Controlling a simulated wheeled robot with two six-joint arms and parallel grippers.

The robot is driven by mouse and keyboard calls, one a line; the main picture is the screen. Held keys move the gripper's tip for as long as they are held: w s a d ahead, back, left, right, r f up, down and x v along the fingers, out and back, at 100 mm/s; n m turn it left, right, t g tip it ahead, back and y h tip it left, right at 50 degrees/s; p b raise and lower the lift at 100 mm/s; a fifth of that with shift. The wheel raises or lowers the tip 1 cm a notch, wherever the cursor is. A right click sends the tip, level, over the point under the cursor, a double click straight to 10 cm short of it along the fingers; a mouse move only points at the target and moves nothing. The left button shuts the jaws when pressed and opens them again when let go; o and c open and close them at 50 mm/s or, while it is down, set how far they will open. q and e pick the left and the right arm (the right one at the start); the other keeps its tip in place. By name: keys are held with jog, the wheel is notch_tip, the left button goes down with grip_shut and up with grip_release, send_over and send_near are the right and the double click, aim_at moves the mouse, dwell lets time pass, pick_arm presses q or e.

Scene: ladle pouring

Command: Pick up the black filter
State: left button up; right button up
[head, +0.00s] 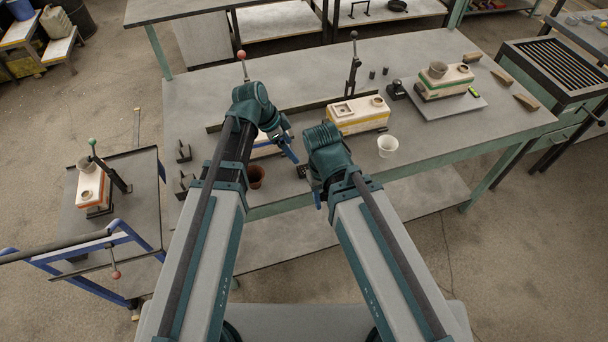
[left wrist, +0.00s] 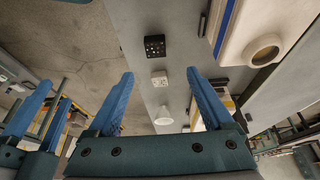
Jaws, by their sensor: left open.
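The black filter (left wrist: 155,45) is a small square block with holes, lying on the grey table in the left wrist view. In the head view a small dark block (head: 302,171) beside the right gripper seems to be it, mostly hidden. A similar white filter (left wrist: 159,78) lies close to it. My left gripper (left wrist: 160,73) is open and empty, its blue fingers apart, with the black filter ahead of the fingertips. In the head view the left gripper (head: 288,147) is over the table's front part. My right gripper (head: 318,192) is beside it, its blue fingers apart in the left wrist view.
A white mould (left wrist: 265,25) with a blue stripe stands right of the filters. On the table (head: 230,95) are an orange-striped mould (head: 358,116), a white cup (head: 388,146), a brown cup (head: 256,176) and a green-striped mould (head: 443,82). The front edge is close.

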pick_arm(q)
jog(key=b, duration=0.4)
send_near(304, 169)
jog(key=shift+w+d+f, duration=0.25)
jog(key=shift+w+f, duration=0.05)
jog(key=shift+f, duration=0.25)
jog(key=shift+w+d+f, duration=0.25)
jog(key=shift+w+f, duration=0.05)
jog(key=shift+f, duration=0.3)
jog(key=shift+d+f, duration=0.3)
jog(key=shift+f, duration=0.05)
jog(key=f+b, duration=0.2)
jog(key=d+f+b, duration=0.1)
jog(key=f+b, duration=0.1)
jog(key=shift+s+f, duration=0.1)
jog(key=shift+s, duration=0.1)
jog(key=shift+w+d+f+b, duration=0.1)
jog(key=shift+d+f+b, duration=0.15)
jog(key=shift+f+b, duration=0.3)
jog(key=shift+r, duration=0.2)
grip_shut()
jog(key=shift+r, duration=0.1)
